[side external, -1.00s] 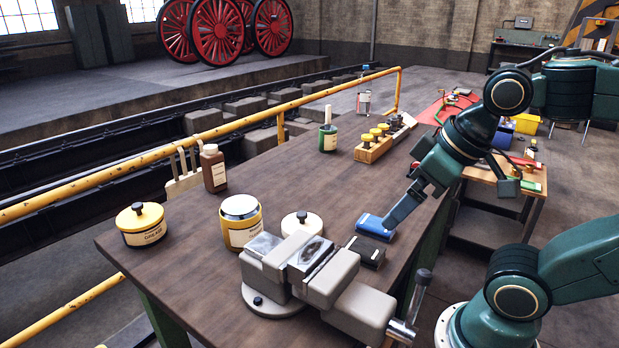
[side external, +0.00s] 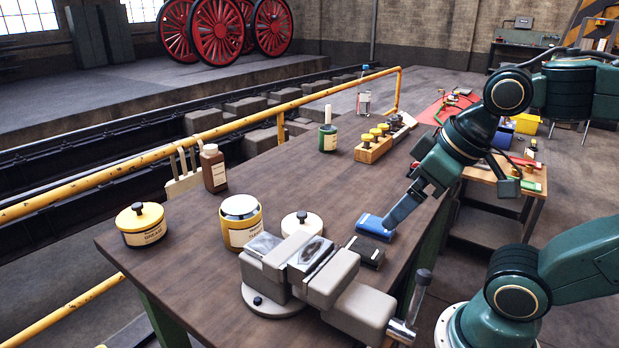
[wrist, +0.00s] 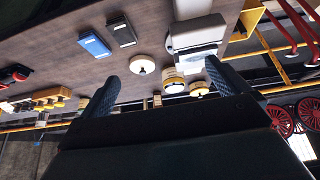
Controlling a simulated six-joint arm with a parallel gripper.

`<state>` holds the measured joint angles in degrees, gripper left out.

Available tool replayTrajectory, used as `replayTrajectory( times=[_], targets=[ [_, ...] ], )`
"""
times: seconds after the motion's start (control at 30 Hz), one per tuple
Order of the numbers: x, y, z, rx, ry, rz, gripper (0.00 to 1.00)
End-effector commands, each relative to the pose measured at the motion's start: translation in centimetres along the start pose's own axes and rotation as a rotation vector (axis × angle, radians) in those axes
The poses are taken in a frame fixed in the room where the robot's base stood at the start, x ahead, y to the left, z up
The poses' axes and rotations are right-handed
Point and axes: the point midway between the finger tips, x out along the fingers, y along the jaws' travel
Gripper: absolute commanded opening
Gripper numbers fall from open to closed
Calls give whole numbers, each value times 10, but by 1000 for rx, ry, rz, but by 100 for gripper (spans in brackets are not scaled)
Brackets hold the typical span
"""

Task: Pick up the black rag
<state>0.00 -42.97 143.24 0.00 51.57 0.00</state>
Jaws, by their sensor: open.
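The black rag (side external: 367,251) lies on the brown workbench as a flat, folded dark pad with a small pale label, just behind the vise. It also shows in the wrist view (wrist: 121,33), at upper left. A similar blue folded pad (side external: 375,228) lies beside it, and also shows in the wrist view (wrist: 95,44). My gripper (side external: 398,212) is open and empty. In the side view its fingertips appear over or close to the right end of the blue pad, apart from the black rag; their exact height is hard to tell. Both fingers show in the wrist view (wrist: 162,72).
A grey vise (side external: 305,268) stands in front of the rag. A wooden block with yellow-topped items (side external: 373,148) and a green pot (side external: 328,140) stand farther back.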

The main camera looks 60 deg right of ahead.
Motion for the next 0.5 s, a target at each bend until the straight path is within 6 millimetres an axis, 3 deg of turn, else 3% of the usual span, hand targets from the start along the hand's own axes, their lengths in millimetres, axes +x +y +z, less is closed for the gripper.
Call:
replayTrajectory(
  times=[0.27, 0.5],
  targets=[
    [1, 1, -3, 23, -11, 1, 100],
    [10, 6, -17, 164, -81, 3, 100]
  ],
)
